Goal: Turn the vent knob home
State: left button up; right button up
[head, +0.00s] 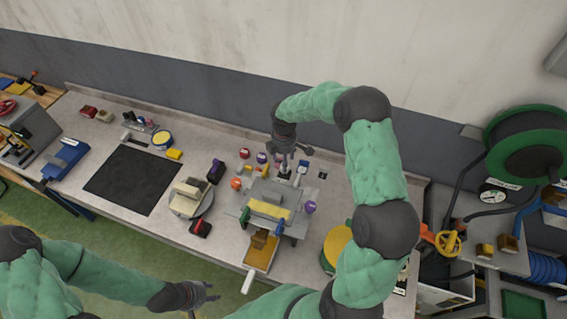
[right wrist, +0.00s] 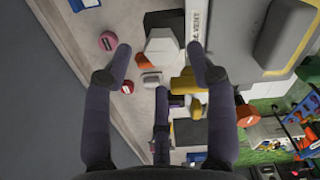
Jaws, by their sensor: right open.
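No vent knob can be told for certain. In the right wrist view a white many-sided block (right wrist: 166,46) lies just beyond and between my fingertips, beside a pale strip with dark lettering (right wrist: 196,27) too small to read surely. My right gripper (right wrist: 163,66) is open with nothing between its fingers. In the head view it points down over the back of the bench (head: 290,165), behind the grey fixture with a yellow bar (head: 268,209). My left gripper (head: 208,291) is open and empty, in front of the bench at the lower left.
Round coloured caps stand near the right gripper: red (head: 245,153), orange (head: 236,183) and purple (head: 310,207). A round turntable (head: 190,198) stands left of the fixture. A black mat (head: 130,180) lies farther left. A green hose reel (head: 535,145) is at the right.

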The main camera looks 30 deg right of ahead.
jog(key=f, duration=0.2)
jog(key=shift+s+f, duration=0.25)
jog(key=shift+f, duration=0.05)
jog(key=shift+w+f, duration=0.15)
jog(key=shift+f, duration=0.25)
grip_shut()
